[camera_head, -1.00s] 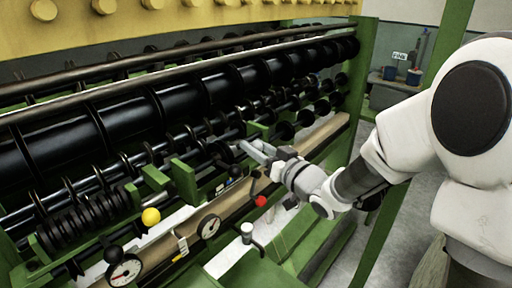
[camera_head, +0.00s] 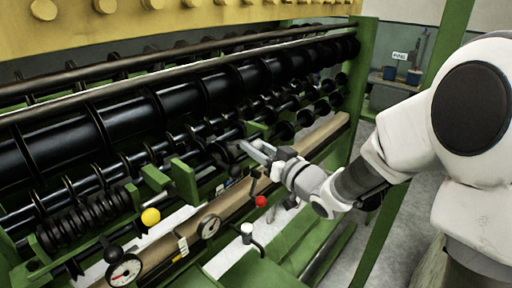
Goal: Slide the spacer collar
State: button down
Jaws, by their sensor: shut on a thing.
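My gripper (camera_head: 247,148) reaches in from the right to the lower front shaft of the green machine. Its grey fingers are closed at the edge of a dark round collar (camera_head: 222,153) on that shaft. The collar is black and stands among similar dark discs, so its exact outline is hard to tell. The fingertips partly cover the place where they touch it.
Long black rollers (camera_head: 180,100) run above the shaft. Green brackets (camera_head: 184,180) stand left of my gripper. A green upright post (camera_head: 362,85) stands right.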

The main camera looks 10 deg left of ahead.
jog(key=w+d, duration=0.3)
jog(key=w, duration=0.3)
jog(key=shift+d, duration=0.35)
jog(key=shift+w, duration=0.1)
jog(key=shift+c, duration=2.3)
grip_release()
jog(key=v, duration=1.7)
